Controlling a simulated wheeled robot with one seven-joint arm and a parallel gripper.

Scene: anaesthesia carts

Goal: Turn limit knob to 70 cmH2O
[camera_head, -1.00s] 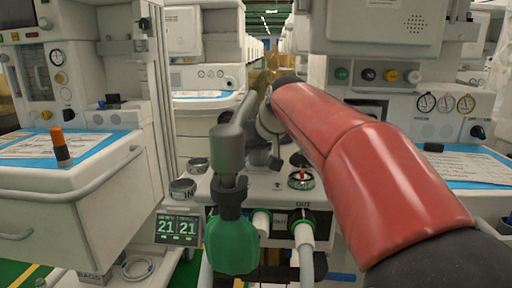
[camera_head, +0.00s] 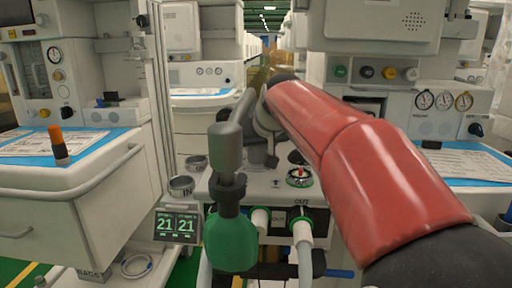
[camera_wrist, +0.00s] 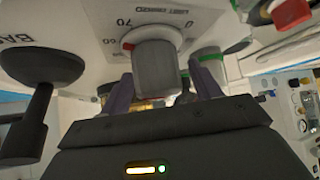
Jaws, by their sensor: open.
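The limit knob (camera_wrist: 154,62) is a grey cylinder on a pale panel in the wrist view. A printed scale around it shows 70, 60 and 0, with a red mark at the knob's base on the left. My gripper (camera_wrist: 164,82) is open, with its dark fingers to the left and right of the knob. The left finger looks close to the knob and the right one has a wider gap; I cannot tell if either touches. In the head view my red arm reaches to the machine, and the gripper and limit knob are hidden.
A dark lever (camera_wrist: 35,90) by a BAG label stands left of my gripper. A green breathing bag (camera_head: 230,242) hangs in front of the machine. A red-marked dial (camera_head: 299,177), hoses and a display reading 21 (camera_head: 177,225) are nearby. Carts stand on both sides.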

